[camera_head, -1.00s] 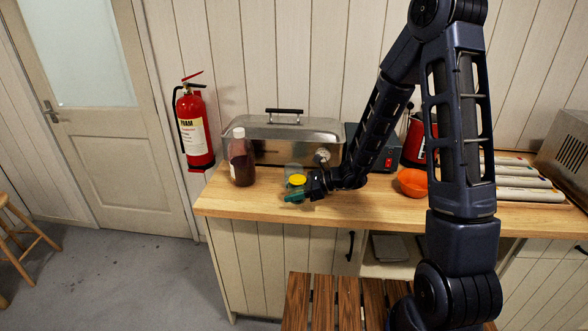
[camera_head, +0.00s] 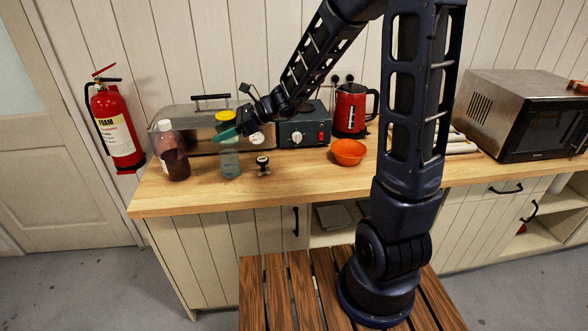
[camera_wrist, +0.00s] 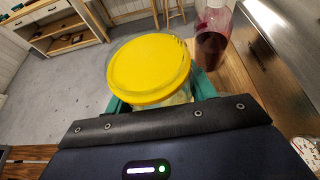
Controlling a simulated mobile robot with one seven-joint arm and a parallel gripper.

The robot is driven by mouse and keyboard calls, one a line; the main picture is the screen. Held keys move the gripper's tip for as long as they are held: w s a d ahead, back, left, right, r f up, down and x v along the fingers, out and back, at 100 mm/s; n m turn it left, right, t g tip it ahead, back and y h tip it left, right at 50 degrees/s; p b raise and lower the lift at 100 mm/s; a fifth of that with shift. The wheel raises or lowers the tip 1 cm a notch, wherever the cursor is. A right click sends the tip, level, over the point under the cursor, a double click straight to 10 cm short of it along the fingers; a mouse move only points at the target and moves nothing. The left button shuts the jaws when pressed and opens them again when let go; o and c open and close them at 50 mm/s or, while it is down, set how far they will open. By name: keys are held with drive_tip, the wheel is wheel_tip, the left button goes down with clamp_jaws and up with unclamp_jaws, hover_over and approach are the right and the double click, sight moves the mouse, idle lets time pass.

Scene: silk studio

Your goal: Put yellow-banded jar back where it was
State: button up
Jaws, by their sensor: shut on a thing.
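The yellow-banded jar has a round yellow top (camera_head: 226,116), seen close from above in the wrist view (camera_wrist: 149,68). My gripper (camera_head: 228,133), with teal fingers, is shut on the jar just below this top. In the wrist view the teal fingers (camera_wrist: 160,103) show on both sides of it. Clear, faintly tinted glass (camera_head: 230,161) shows directly below the fingers, down to the wooden counter (camera_head: 205,198). I cannot tell whether that glass is the held jar's body or a separate vessel.
A bottle of dark red liquid (camera_head: 174,160) stands left of my gripper. A small dark knobbed object (camera_head: 263,166) and an orange bowl (camera_head: 348,152) are to the right. Behind are a metal box (camera_head: 185,115), a grey device (camera_head: 305,125) and a red kettle (camera_head: 351,110). The counter's front strip is clear.

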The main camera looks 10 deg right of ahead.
wheel_tip(320, 180, up, 4)
drive_tip(key=shift+r, duration=0.2)
drive_tip(key=w+d+m+t, duration=0.1)
drive_tip(key=w+d, duration=0.5)
drive_tip(key=d, duration=0.3)
drive_tip(key=m+t, duration=0.2)
hover_over(291, 168)
wheel_tip(291, 168, down, 24)
drive_tip(key=shift+w+f, duration=0.1)
drive_tip(key=shift+f, duration=0.1)
idle(0.7)
drive_tip(key=shift+f, duration=0.1)
drive_tip(key=o, duration=1.2)
